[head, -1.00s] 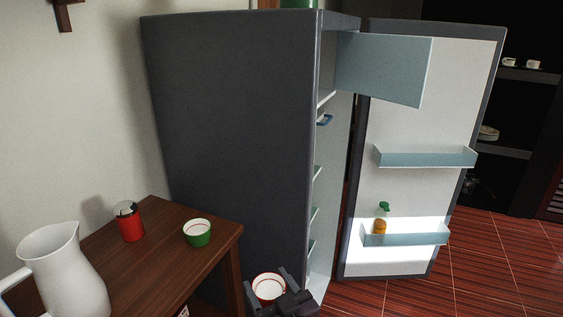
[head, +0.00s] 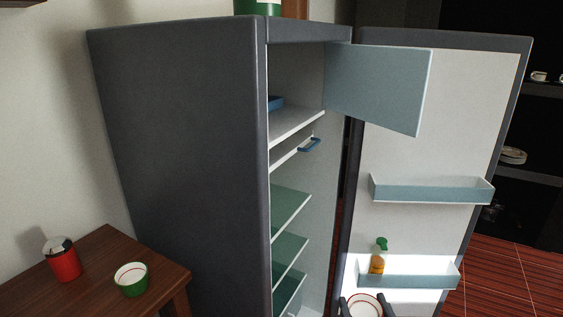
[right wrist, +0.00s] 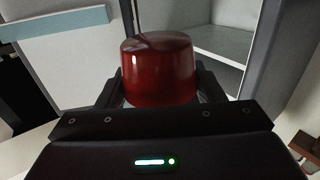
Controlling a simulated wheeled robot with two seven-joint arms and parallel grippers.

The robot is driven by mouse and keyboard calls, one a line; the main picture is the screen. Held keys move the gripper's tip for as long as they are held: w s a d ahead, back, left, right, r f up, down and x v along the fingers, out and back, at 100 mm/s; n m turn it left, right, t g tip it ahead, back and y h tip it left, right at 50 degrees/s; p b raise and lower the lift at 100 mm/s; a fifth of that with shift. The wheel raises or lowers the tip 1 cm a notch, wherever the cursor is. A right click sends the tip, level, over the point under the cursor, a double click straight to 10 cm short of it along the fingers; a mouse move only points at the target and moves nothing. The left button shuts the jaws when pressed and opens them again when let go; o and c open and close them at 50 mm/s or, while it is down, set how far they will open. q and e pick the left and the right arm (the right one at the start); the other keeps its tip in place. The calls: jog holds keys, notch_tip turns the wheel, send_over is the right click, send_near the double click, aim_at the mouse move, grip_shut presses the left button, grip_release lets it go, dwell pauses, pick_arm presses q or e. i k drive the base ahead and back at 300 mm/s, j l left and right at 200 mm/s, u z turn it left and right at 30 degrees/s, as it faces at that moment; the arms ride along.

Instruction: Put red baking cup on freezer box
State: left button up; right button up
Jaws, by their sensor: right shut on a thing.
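The red baking cup (head: 365,306) shows at the bottom edge of the head view, with a white inside and red rim. In the right wrist view the red cup (right wrist: 158,70) sits between the fingers of my right gripper (right wrist: 160,88), which is shut on it. The gripper's fingertips (head: 365,309) also show in the head view, low in front of the open fridge door. The freezer box (head: 295,127) is the top compartment of the dark grey fridge (head: 185,150); its pale blue flap (head: 380,88) stands open. A blue item (head: 276,102) lies inside. My left gripper is out of view.
The open fridge door (head: 430,130) stands to the right, with two shelves and a bottle (head: 378,258) on the lower one. Glass shelves (head: 290,205) lie below the freezer box. A wooden table (head: 95,290) at left holds a green cup (head: 131,279) and a red jar (head: 62,260).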

aim_at(273, 120)
jog(key=i+l+u, duration=0.25)
jog(key=l+u, duration=0.15)
jog(key=i+l+u, duration=0.15)
jog(key=l+u, duration=0.2)
